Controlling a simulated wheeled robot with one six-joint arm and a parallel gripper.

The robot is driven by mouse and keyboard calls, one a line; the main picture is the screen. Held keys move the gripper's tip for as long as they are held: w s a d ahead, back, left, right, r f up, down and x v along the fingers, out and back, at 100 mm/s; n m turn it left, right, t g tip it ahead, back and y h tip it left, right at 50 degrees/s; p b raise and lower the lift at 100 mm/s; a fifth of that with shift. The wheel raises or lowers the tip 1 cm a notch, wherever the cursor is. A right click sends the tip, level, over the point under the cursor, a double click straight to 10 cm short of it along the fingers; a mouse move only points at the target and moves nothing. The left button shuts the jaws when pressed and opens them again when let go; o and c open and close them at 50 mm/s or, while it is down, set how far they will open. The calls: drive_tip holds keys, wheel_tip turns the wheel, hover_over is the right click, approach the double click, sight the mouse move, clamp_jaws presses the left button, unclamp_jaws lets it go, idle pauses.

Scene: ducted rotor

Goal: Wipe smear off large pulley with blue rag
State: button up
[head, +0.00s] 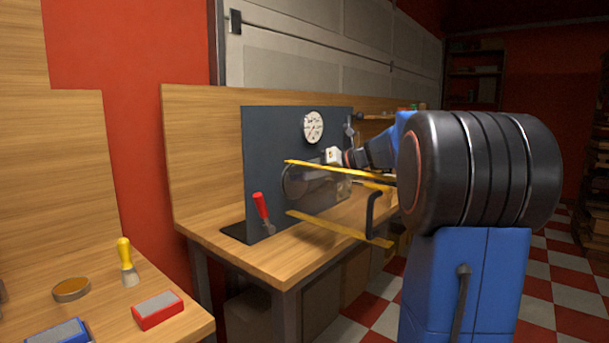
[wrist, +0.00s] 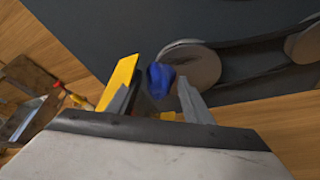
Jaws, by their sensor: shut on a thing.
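In the head view the pulley (head: 295,182) shows low on the panel, partly behind a yellow-edged guard. My gripper (wrist: 157,90) is shut on the blue rag (wrist: 160,78), which bunches between the fingertips. The rag is at the left edge of the pulley in the wrist view; I cannot tell whether it touches. The pulley's left part is partly hidden by the rag and finger.
A second pulley (wrist: 307,43) is at the belt's right end. The yellow guard bar (head: 340,170) runs close to my wrist. A white round dial (head: 313,127) is higher up. The wooden bench front (head: 275,262) is clear.

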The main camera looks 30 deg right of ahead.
drive_tip(key=shift+w+a, duration=0.3)
drive_tip(key=shift+w, duration=0.55)
drive_tip(key=shift+d, duration=0.1)
drive_tip(key=w+d, duration=0.2)
drive_tip(key=d, duration=0.5)
drive_tip(key=shift+w, duration=0.2)
idle(0.8)
drive_tip(key=shift+a, duration=0.15)
drive_tip(key=shift+s+a, duration=0.4)
drive_tip(key=shift+a, duration=0.75)
drive_tip(key=shift+s+a, duration=0.4)
drive_tip(key=shift+a, duration=0.8)
drive_tip(key=shift+s+a, duration=0.4)
drive_tip(key=shift+a, duration=0.75)
drive_tip(key=shift+s, duration=0.15)
